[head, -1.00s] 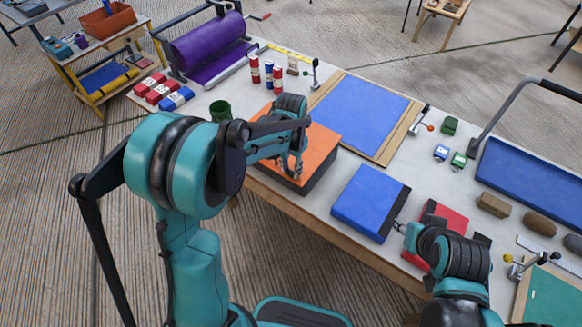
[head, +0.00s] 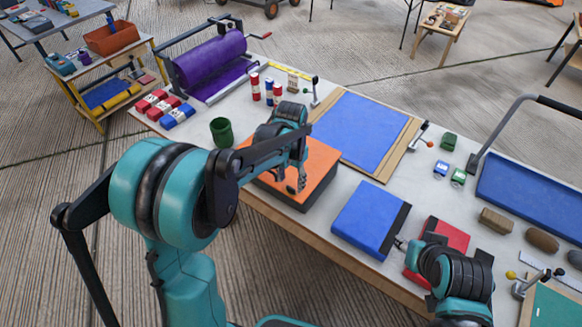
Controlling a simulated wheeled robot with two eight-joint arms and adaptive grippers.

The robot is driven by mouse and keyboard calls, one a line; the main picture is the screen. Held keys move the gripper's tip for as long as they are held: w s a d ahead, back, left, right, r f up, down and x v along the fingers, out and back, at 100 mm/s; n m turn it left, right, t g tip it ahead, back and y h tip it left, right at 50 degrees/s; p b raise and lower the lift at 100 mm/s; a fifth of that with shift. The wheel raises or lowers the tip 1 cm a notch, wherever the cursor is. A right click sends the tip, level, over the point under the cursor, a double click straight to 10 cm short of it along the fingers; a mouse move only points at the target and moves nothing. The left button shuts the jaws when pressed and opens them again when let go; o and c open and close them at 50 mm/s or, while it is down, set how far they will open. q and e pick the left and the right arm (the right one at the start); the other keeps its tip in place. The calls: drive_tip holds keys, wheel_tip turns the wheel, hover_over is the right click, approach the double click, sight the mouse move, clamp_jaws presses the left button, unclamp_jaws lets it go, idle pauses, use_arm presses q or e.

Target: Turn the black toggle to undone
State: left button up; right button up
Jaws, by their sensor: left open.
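I cannot make out for certain which piece is the black toggle. A small upright lever clamp with a dark knob (head: 315,92) stands at the table's far edge. Another lever clamp with an orange-red knob (head: 420,134) is at the right of the large blue sheet on its board. A third, with a yellow knob (head: 519,284), is at the lower right. My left gripper (head: 292,188) points down over the orange-topped block (head: 318,158), open and empty. My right gripper (head: 402,245) is small and partly hidden beside the blue pad's dark edge; its jaws are unclear.
The blue sheet (head: 362,130) lies beyond the orange block. A blue pad (head: 366,218) and a red pad (head: 450,236) lie nearer. A green cup (head: 222,132), several red and white bottles (head: 268,90), a purple roll (head: 208,60) and a blue tray (head: 535,190) crowd the table.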

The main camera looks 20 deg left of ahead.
sight(290, 189)
use_arm(q)
wheel_tip(290, 189, up, 9)
drive_tip(key=shift+r, duration=0.15)
drive_tip(key=shift+s, duration=0.1)
idle(0.4)
drive_tip(key=s+a+n+t, duration=0.2)
drive_tip(key=s+n+t, duration=0.2)
drive_tip(key=s, duration=1.2)
drive_tip(key=t, duration=0.3)
drive_tip(key=shift+s+a+f, duration=0.2)
drive_tip(key=shift+s, duration=0.2)
